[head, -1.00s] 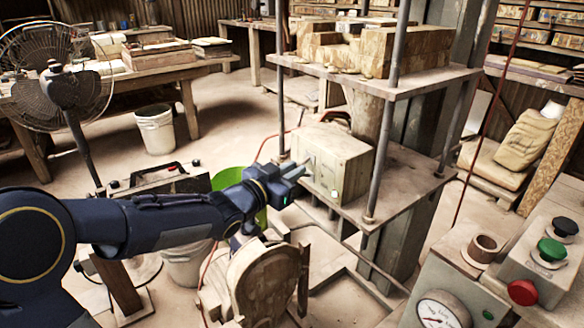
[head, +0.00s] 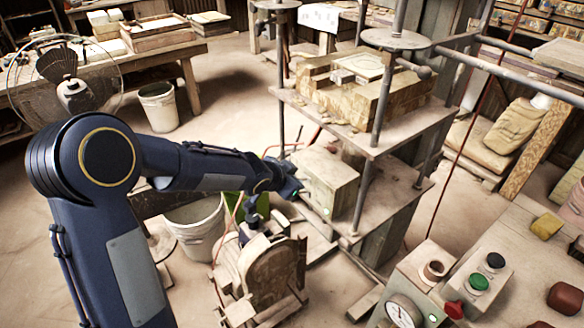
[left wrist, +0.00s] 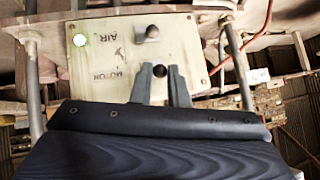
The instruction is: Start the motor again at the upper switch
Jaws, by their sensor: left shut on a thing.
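The switch box (head: 333,172) is a pale, dusty box on the lower shelf of the press. In the left wrist view its panel (left wrist: 118,55) appears upside down, with the words MOTOR and AIR. My left gripper (head: 296,192) is at the front face of the box. In the left wrist view its fingers (left wrist: 160,80) stand on either side of the dark motor switch knob (left wrist: 158,70), shut on it. The air switch knob (left wrist: 152,32) is free, beyond the fingertips. A small lamp (left wrist: 80,40) on the panel glows green. My right gripper is out of view.
The upper shelf (head: 345,137) bears a block mould, with rods beside the box. A wooden-faced machine (head: 272,268) stands below my left arm. A control box (head: 480,275) with green, black and red buttons and a gauge (head: 402,312) are at lower right. A bucket (head: 197,226) stands left.

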